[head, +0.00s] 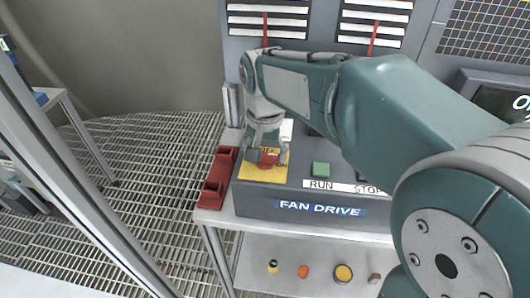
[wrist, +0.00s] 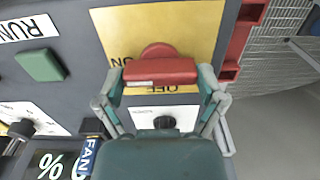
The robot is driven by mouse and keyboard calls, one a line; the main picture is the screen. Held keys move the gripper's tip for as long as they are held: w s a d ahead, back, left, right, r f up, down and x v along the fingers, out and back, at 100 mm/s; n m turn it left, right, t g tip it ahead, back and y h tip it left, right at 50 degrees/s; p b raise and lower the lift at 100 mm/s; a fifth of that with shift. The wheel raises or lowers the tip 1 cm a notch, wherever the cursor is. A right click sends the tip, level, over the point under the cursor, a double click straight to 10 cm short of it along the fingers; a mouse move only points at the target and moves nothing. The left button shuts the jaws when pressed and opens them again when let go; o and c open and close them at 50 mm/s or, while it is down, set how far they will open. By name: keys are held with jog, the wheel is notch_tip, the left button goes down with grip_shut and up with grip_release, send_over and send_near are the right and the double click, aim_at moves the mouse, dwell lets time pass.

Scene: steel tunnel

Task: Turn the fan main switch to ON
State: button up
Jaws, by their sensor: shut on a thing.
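The fan main switch is a red handle (wrist: 160,72) on a yellow plate (wrist: 200,25), seen in the wrist view with a round red hub behind it. The handle lies level across the wrist picture. The upside-down ON label shows beside its left end and OFF just below it. My gripper (wrist: 160,82) is shut on the handle, with one finger at each end. In the head view the red handle (head: 268,160) shows between the fingers of my gripper (head: 267,155), and the yellow plate (head: 262,173) lies under them. Which label the handle points at is hard to tell.
A green button (head: 320,169) above RUN sits right of the plate. A FAN DRIVE label (head: 320,208) marks the console front. A red bracket (head: 216,180) is at the left edge. My arm covers the right part. A black knob (wrist: 164,122) shows in the wrist view.

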dwell(0.3)
jog(key=o, duration=0.8)
jog(key=shift+a, duration=0.1)
notch_tip(320, 180, up, 12)
jog(key=shift+a+f, duration=0.1)
jog(key=s+d+f+t, duration=0.2)
jog(key=s+d+f, duration=0.1)
jog(key=s+d, duration=0.1)
jog(key=s+d+f+n+t, duration=0.1)
jog(key=s+d+f, duration=0.2)
jog(key=s+d, duration=0.2)
jog(key=s+d+f+n+t, duration=0.1)
jog(key=s+d+f+t, duration=0.1)
jog(key=s+d+f, duration=0.2)
jog(key=shift+s+d+f+t, duration=0.1)
jog(key=shift+s+t, duration=0.05)
jog(key=shift+s, duration=0.5)
jog(key=shift+s+d+t, duration=0.1)
jog(key=shift+s+t, duration=0.05)
jog(key=shift+s, duration=0.45)
